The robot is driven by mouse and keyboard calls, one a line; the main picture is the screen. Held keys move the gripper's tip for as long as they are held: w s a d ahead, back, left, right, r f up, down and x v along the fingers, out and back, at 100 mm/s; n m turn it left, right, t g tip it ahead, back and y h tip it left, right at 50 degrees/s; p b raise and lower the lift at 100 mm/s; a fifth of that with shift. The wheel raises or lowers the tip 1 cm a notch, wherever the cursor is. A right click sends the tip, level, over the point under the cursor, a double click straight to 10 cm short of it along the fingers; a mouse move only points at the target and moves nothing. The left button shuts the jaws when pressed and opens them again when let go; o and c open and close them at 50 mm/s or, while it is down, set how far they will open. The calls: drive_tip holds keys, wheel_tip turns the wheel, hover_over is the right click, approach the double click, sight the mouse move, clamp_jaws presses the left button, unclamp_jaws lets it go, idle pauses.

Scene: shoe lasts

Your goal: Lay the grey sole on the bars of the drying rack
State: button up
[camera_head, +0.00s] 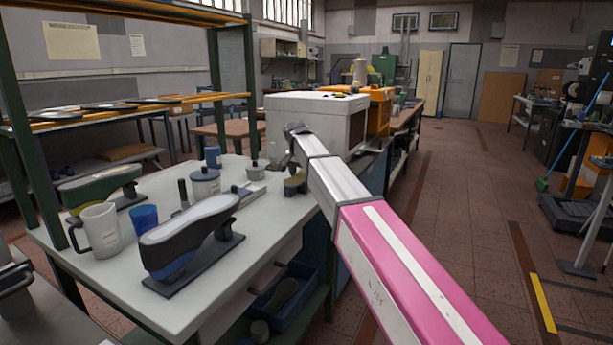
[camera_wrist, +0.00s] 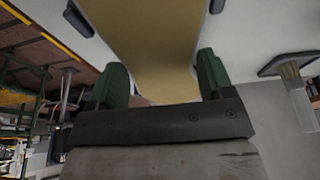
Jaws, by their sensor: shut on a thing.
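My gripper (camera_wrist: 162,85) shows in the wrist view, its green fingers closed on either side of a long, smooth tan piece (camera_wrist: 150,40). I cannot tell whether this is a sole or a last. A light grey sole-shaped top (camera_head: 200,215) lies on a dark blue last on a black stand at the bench front. The drying rack (camera_head: 240,95) has green posts and orange-yellow bars, with several dark flat soles on the lower bars.
The white bench (camera_head: 120,285) also holds a green last (camera_head: 100,187), a white mug (camera_head: 98,230), a blue cup (camera_head: 144,218) and a grey jar (camera_head: 204,182). A white machine (camera_head: 310,118) stands behind the arm. A blue crate (camera_head: 285,300) sits below.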

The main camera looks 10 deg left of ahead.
drive_tip(key=shift+r, duration=1.45)
